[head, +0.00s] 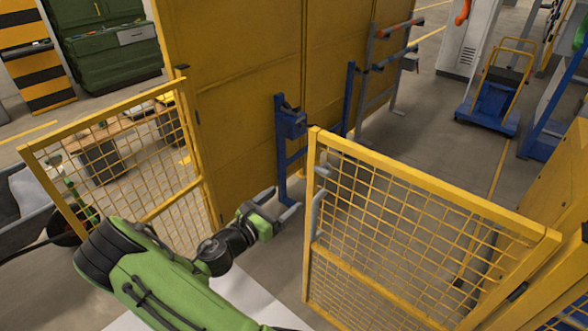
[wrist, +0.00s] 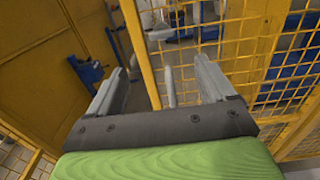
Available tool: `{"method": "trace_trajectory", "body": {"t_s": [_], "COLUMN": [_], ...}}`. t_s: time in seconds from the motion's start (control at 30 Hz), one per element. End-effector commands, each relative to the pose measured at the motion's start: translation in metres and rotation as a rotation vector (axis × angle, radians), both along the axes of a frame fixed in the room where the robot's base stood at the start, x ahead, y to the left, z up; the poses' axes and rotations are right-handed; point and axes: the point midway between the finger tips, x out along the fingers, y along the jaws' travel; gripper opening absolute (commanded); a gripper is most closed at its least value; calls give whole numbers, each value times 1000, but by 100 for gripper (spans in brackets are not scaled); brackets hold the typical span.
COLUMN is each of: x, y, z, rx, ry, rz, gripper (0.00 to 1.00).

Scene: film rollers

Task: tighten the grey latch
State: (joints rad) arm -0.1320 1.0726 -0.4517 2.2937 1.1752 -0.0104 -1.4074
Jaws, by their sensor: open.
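The grey latch (head: 316,210) is a bent grey lever on the near upright of the yellow mesh gate. A small grey piece (head: 323,171) sits just above it on the same post. My gripper (head: 281,204) is open and empty, to the left of the latch in the head view, with a visible gap. In the wrist view my gripper (wrist: 157,68) shows two grey fingers spread wide. The latch (wrist: 170,86) appears there as a pale upright bar between the fingers, beside the yellow post. I cannot tell its exact depth from the fingers.
The yellow mesh gate (head: 400,225) fills the right side, and another yellow mesh panel (head: 130,160) stands at left. A large yellow wall panel (head: 235,90) and a blue post (head: 281,150) stand behind my gripper. Grey floor is open at the back right, before a blue trolley (head: 488,112).

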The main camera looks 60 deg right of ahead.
Motion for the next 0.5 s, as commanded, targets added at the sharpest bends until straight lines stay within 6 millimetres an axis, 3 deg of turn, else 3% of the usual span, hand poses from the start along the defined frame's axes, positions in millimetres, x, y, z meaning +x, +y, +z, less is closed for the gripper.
{"method": "trace_trajectory", "body": {"t_s": [0.17,0.5], "x": [-6,-20], "y": [-24,-109], "z": [0,1], "rx": [-2,-1], "ry": [0,-3], "rz": [-7,-7], "gripper": [83,83]}}
